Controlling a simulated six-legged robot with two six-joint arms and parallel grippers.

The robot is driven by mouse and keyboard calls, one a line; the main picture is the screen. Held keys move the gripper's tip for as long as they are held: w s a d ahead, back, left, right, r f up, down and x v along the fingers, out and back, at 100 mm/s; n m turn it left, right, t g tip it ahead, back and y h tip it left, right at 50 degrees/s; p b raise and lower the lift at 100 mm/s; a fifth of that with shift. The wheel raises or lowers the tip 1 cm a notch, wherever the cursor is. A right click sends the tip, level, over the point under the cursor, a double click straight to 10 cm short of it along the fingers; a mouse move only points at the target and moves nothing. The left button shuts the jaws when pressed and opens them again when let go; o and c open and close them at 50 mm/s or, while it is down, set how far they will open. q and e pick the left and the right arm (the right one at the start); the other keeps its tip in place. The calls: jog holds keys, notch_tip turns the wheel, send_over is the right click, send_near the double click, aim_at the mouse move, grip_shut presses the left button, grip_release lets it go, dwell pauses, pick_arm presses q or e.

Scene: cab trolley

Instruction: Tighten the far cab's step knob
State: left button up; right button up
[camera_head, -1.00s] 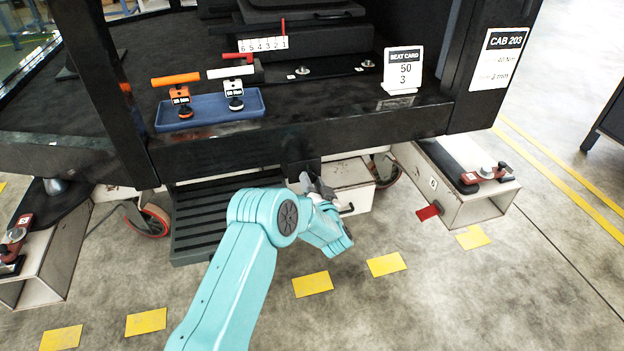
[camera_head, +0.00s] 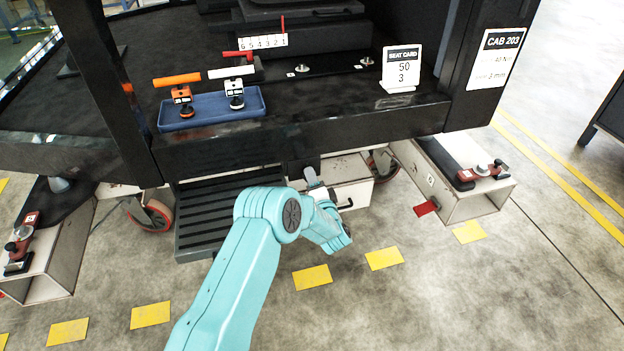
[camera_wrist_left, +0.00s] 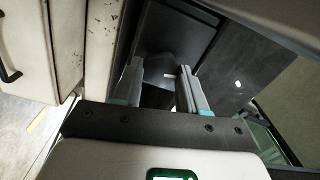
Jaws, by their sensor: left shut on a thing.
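The cab labelled CAB 203 (camera_head: 503,42) has a black ribbed step (camera_head: 212,225) hanging below its front edge. My left gripper (camera_head: 314,180) is low, under the cab's front beam and just right of the step, partly hidden by its own wrist in the head view. In the left wrist view its two grey fingers (camera_wrist_left: 160,88) stand either side of a dark thing (camera_wrist_left: 158,98) and are shut on it. This looks like the step knob, but its shape is mostly lost in shadow. My right gripper is not in view.
A blue tray (camera_head: 206,121) with an orange-handled and a white-handled tool lies on the cab floor. A seat card (camera_head: 401,66) stands to its right. A white drawer box (camera_head: 345,185) is close beside my gripper. White trolley beams (camera_head: 455,190) flank the step.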

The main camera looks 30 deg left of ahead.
pick_arm(q)
jog(key=shift+s+f+m, duration=0.1)
jog(key=shift+m, duration=0.2)
dwell(0.4)
jog(key=o, duration=1.1)
jog(key=shift+c, duration=0.2)
jog(key=shift+s+d, duration=0.1)
jog(key=shift+d, duration=0.05)
